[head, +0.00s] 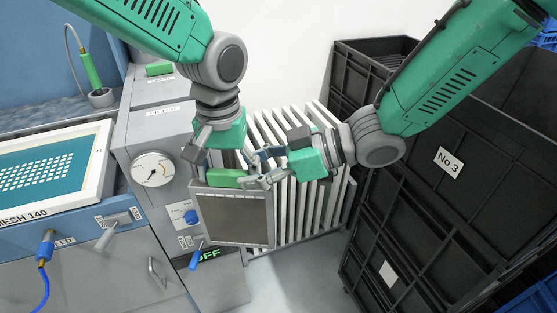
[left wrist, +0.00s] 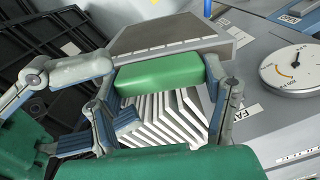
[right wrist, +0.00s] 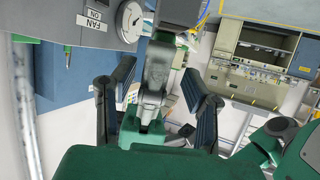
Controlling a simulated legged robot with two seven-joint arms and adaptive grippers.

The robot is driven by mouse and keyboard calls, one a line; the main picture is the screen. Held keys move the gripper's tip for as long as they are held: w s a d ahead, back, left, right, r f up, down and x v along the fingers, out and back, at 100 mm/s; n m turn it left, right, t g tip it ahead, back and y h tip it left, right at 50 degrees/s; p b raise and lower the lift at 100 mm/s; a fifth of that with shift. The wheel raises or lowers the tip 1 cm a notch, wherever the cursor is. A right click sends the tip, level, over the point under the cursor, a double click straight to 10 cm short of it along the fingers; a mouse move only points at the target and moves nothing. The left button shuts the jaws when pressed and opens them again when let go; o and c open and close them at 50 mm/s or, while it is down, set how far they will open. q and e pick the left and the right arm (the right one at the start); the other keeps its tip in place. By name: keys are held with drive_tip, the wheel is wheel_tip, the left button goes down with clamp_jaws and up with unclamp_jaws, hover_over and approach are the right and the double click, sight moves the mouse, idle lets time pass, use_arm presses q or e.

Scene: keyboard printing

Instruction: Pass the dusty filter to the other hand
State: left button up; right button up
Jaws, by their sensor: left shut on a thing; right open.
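The dusty filter (head: 235,222) is a flat brown-grey panel in a pale frame with a green handle (head: 225,178) on top. My left gripper (head: 221,165) is shut on that handle from above; the left wrist view shows the green handle (left wrist: 160,75) between its fingers. The filter hangs in front of the grey cabinet. My right gripper (head: 258,168) is open just right of the handle, its fingers pointing left. In the right wrist view its fingers (right wrist: 158,88) are spread, with part of my left arm beyond. I cannot tell whether they touch the handle.
A grey cabinet (head: 150,130) with a round gauge (head: 153,169) stands to the left, beside a screen frame (head: 103,160). A rack of white slats (head: 310,205) is behind the grippers. Black crates (head: 430,210) are stacked on the right. Some floor (head: 300,270) is clear below.

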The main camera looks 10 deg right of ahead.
sight(238, 173)
drive_tip(key=x, duration=0.5)
drive_tip(key=shift+a, duration=0.25)
drive_tip(key=shift+f, duration=0.1)
clamp_jaws()
use_arm(q)
drive_tip(key=o, duration=1.8)
drive_tip(key=shift+c, duration=0.2)
drive_tip(key=shift+d+r, duration=0.1)
drive_tip(key=shift+d, duration=0.1)
